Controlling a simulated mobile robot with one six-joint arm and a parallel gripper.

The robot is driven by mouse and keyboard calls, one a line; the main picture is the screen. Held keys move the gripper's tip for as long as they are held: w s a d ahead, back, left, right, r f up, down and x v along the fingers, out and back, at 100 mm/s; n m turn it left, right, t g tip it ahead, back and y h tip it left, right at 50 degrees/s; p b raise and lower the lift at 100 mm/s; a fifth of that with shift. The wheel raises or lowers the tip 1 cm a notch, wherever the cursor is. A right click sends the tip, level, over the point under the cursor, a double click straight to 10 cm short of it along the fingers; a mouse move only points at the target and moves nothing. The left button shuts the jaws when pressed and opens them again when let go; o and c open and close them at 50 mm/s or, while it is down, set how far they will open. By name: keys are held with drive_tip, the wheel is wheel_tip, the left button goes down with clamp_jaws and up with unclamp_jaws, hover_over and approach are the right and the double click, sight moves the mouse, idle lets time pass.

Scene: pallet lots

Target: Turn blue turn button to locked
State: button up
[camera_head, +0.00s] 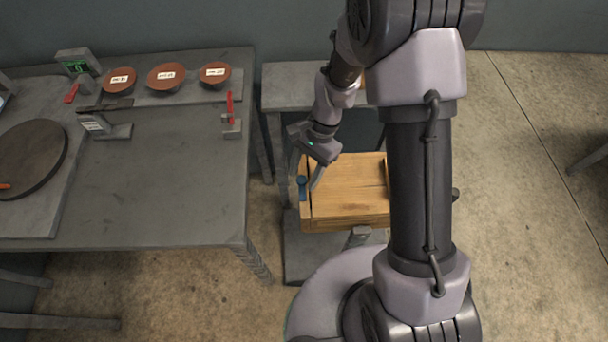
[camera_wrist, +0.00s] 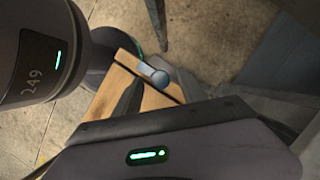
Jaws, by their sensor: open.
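The blue turn button (camera_head: 302,184) sits on the left edge of a wooden box (camera_head: 350,192), below my gripper (camera_head: 306,176). My gripper is open and empty. Its fingers point down close to the button; whether they touch it is not clear. My gripper's housing hides the lower part of the wrist view.
The box rests on a grey stand (camera_head: 305,252). A large grey workbench (camera_head: 170,190) on the left carries several brown discs (camera_head: 166,77), a dark round plate (camera_head: 30,158) and clamps with red handles (camera_head: 229,108). A smaller grey table (camera_head: 290,88) stands behind.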

clamp_jaws()
drive_tip(key=shift+n+p, duration=0.3)
drive_tip(key=n+p, duration=0.1)
drive_tip(key=n+g+h+p, duration=0.1)
drive_tip(key=n+p, duration=0.1)
drive_tip(key=shift+w+a+r+n, duration=0.1)
drive_tip(key=shift+a+r+n, duration=0.05)
drive_tip(key=shift+n, duration=0.15)
drive_tip(key=n+h+p, duration=0.2)
drive_tip(key=n, duration=0.2)
drive_tip(key=shift+a+n+p, duration=0.15)
drive_tip(key=shift+n+p, duration=0.15)
drive_tip(key=shift+p, duration=0.05)
drive_tip(key=n+h+p, duration=0.2)
drive_tip(key=n, duration=0.2)
drive_tip(key=shift+a+n, duration=0.15)
drive_tip(key=shift+n, duration=0.15)
drive_tip(key=shift+a+n+t+h+p, duration=0.1)
drive_tip(key=shift+n+t+h+p, duration=0.25)
drive_tip(key=shift+n, duration=0.75)
drive_tip(key=shift+a+n+t+h+p, duration=0.15)
drive_tip(key=shift+n+h+p, duration=0.25)
drive_tip(key=shift+n, duration=0.7)
drive_tip(key=shift+d, duration=0.1)
